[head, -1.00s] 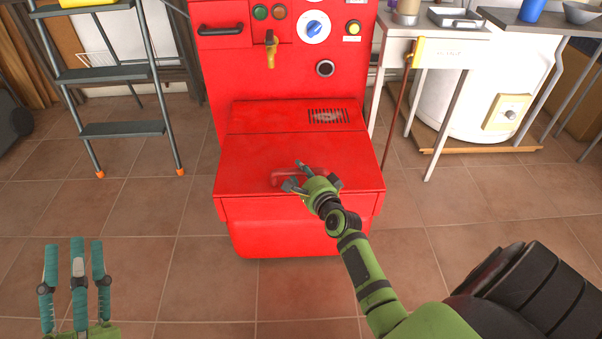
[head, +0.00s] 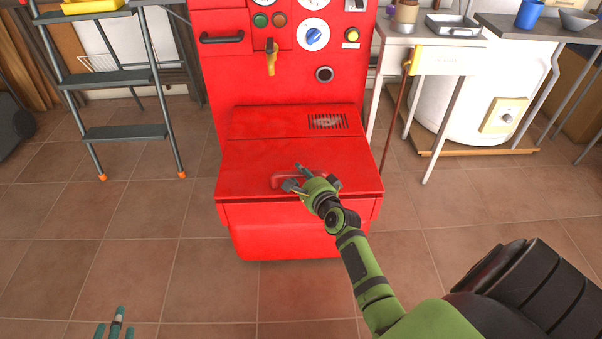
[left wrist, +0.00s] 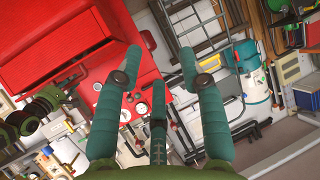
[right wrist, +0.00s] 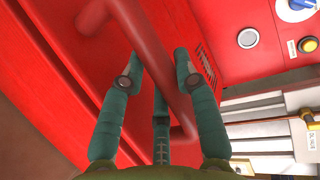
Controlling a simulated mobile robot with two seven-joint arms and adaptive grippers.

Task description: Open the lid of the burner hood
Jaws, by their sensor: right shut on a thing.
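The burner hood's lid (head: 250,160) is the flat red top of the low front box of the red boiler. A thin dark line runs under its front edge; I cannot tell whether it is raised. Its red bar handle (head: 285,182) is near the front edge. My right gripper (head: 310,180) is shut on this handle. In the right wrist view, the handle bar (right wrist: 148,40) passes between the fingers (right wrist: 158,62). My left gripper (head: 115,322) is at the bottom left, mostly cut off. In the left wrist view, its fingers (left wrist: 163,60) are apart and empty.
The boiler's upright panel (head: 240,75) with knobs and a yellow lever (head: 271,62) rises behind the lid. A dark step ladder (head: 125,132) stands to the left. A metal table and white tank (head: 455,100) stand to the right. The tiled floor in front is clear.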

